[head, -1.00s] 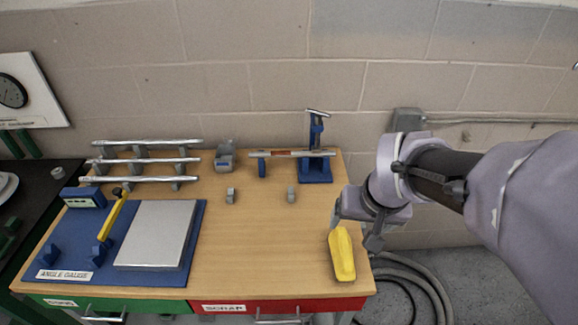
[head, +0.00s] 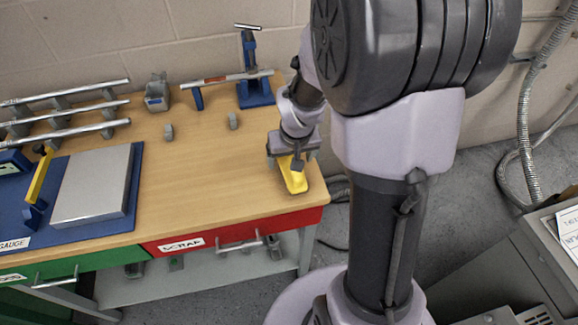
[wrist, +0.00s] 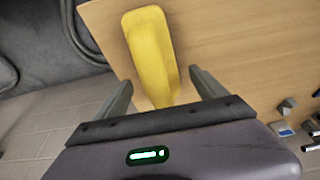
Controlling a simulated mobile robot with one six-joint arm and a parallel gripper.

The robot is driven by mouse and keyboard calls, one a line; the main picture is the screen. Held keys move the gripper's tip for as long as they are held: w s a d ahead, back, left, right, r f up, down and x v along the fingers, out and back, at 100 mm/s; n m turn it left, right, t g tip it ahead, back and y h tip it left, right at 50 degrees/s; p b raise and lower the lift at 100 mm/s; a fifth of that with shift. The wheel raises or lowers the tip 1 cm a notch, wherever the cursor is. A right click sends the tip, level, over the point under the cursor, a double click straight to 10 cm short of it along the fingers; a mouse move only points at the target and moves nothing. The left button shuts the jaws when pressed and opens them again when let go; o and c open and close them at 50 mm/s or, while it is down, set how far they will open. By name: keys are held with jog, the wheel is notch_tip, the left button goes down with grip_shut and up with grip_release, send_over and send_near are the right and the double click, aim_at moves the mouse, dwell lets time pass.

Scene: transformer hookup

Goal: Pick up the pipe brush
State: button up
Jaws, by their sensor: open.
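The yellow object that I take for the pipe brush (head: 294,178) lies on the wooden bench top near its front right corner. It is long and rounded, and its bristles do not show. My gripper (head: 291,157) is over its far end in the head view and hides part of it. In the wrist view the yellow brush (wrist: 148,45) runs lengthwise between the two open fingers of my gripper (wrist: 160,80). A gap shows on each side, wider on the right at the tips. Its near end is hidden behind the gripper body.
The bench top (head: 215,185) is bare left of the brush. Two small grey blocks, a blue pipe stand (head: 256,92) and a blue mat (head: 135,185) with a metal plate stand further left and back. A red drawer marked SCRAP (head: 270,230) is below the front edge.

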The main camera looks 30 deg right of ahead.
jog(key=shift+x, duration=0.85)
jog(key=shift+s+r, duration=0.1)
jog(key=shift+r, duration=0.05)
jog(key=c, duration=1.7)
jog(key=shift+r+p, duration=1.25)
jog(key=shift+r, duration=0.65)
jog(key=s+a, duration=0.1)
jog(key=s, duration=0.2)
jog(key=s+a+p, duration=0.1)
jog(key=s+a, duration=0.1)
jog(key=s+a+r, duration=0.1)
jog(key=s+a, duration=0.1)
jog(key=s, duration=0.1)
jog(key=shift+s, duration=0.35)
jog(key=shift+s+a+r+b, duration=0.1)
jog(key=shift+s+a+b, duration=0.4)
jog(key=shift+s+b, duration=0.55)
jog(key=shift+s+a+b, duration=0.5)
jog(key=shift+s+b, duration=0.15)
jog(key=shift+b, duration=0.8)
jog(key=shift+s+a+b, duration=0.5)
jog(key=shift+s+b, duration=0.35)
jog(key=shift+b, duration=0.4)
